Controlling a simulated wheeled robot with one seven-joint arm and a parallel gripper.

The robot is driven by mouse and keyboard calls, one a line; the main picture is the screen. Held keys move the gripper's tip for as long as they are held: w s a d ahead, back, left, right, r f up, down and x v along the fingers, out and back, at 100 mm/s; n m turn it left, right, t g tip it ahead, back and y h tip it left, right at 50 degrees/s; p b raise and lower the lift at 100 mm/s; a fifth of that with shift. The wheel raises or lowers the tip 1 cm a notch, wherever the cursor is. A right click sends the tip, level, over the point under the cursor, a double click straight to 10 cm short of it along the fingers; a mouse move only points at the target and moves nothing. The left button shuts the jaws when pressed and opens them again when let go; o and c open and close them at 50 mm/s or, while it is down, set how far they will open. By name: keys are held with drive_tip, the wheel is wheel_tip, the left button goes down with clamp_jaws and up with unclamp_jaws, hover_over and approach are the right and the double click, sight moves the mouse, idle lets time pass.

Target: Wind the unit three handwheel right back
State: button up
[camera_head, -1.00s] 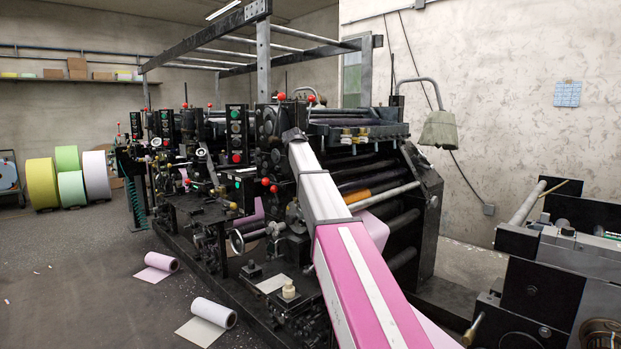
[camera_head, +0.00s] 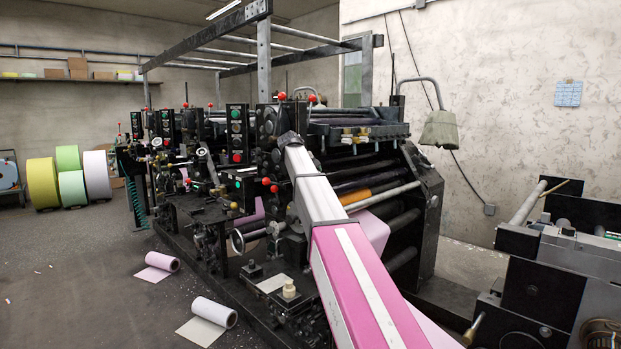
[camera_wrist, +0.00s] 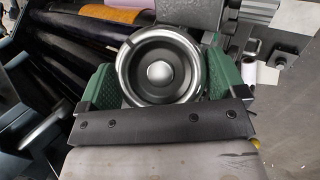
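A round metal handwheel (camera_wrist: 184,90) with a dark ring and a bright domed hub shows face-on in the wrist view. My gripper (camera_wrist: 162,77) has its green-padded fingers on the left and right of this wheel, and both pads meet its rim, so it looks shut on it. In the head view my gripper (camera_head: 289,139) reaches the near printing unit of the press (camera_head: 262,185), below the red-knobbed levers. The wheel it holds is hidden there behind the gripper. I cannot read a unit number.
A larger silver ring (camera_head: 238,241) sits lower left on the press. Pink (camera_head: 161,262) and white (camera_head: 214,314) paper rolls lie on the floor at the left, with open floor around them.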

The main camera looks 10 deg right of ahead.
drive_tip(key=shift+o, duration=0.3)
drive_tip(key=v, duration=1)
drive_tip(key=shift+a+r, duration=0.25)
drive_tip(key=shift+r, duration=0.05)
drive_tip(key=shift+s, duration=0.15)
drive_tip(key=s+d+f+m+t+y, duration=0.1)
drive_tip(key=s+d+m+t+y, duration=0.45)
drive_tip(key=m, duration=0.55)
drive_tip(key=shift+t+y, duration=0.25)
drive_tip(key=x, duration=1.1)
drive_tip(key=shift+w+d+f, duration=0.1)
drive_tip(key=shift+w+d, duration=0.15)
drive_tip(key=shift+w, duration=0.15)
drive_tip(key=c, duration=0.7)
